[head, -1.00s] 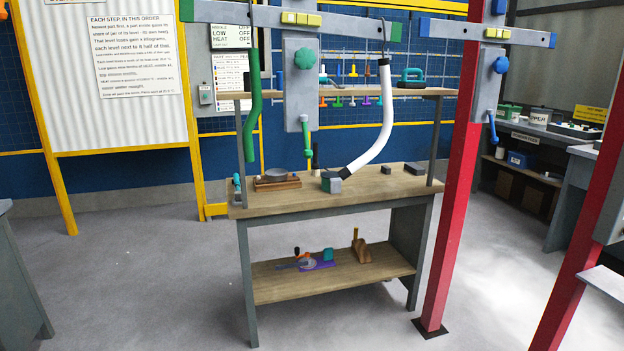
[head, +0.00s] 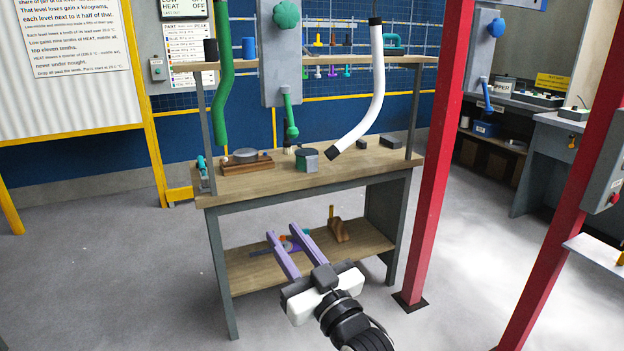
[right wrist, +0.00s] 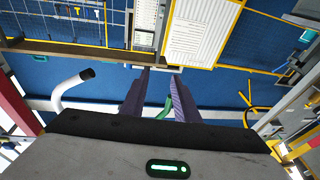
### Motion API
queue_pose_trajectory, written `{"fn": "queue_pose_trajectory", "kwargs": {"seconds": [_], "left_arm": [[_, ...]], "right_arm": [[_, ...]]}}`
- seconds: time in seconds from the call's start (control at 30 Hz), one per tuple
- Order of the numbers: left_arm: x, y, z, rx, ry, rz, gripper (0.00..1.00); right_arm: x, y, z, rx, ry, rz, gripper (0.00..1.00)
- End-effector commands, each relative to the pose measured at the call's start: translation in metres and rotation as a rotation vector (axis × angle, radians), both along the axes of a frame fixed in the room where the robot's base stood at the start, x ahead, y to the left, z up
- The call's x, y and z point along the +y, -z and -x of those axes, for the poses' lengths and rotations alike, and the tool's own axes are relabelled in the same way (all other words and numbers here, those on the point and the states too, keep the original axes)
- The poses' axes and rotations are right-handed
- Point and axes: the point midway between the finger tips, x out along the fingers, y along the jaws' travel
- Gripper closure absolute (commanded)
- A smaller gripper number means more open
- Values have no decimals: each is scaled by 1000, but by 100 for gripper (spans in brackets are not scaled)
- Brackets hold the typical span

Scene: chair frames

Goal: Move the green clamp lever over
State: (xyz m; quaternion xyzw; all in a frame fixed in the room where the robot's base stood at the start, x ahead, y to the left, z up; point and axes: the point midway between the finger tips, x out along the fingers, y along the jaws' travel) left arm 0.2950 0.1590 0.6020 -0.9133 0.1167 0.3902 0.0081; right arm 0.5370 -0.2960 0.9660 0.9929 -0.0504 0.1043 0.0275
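The green clamp lever (head: 291,117) hangs below a grey upright plate (head: 283,70) above the workbench, under a green knob (head: 286,14). It points down. My right gripper (head: 282,234) is open and empty in front of the bench's lower shelf, well below and apart from the lever. In the right wrist view its two purple fingers (right wrist: 161,75) stand apart. A green piece (right wrist: 166,110) shows beyond and between them; I cannot tell whether it is the lever or the green tube. My left gripper is not in view.
A green tube (head: 222,80) and a white tube (head: 372,95) hang on either side of the lever. The workbench (head: 350,168) holds a round grey part and small blocks. A red post (head: 432,170) stands to the right. Floor in front is clear.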

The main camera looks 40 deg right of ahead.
Motion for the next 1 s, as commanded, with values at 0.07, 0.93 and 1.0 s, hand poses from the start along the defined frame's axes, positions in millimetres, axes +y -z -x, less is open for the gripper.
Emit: {"fn": "queue_pose_trajectory", "kwargs": {"seconds": [0.07,0.93,1.0], "left_arm": [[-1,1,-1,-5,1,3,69],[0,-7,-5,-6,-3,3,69],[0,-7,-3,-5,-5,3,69]], "right_arm": [[-18,-48,-2,-123,45,2,72],[-61,-162,-53,-317,122,11,72],[-63,-165,-60,-315,122,9,74]]}}
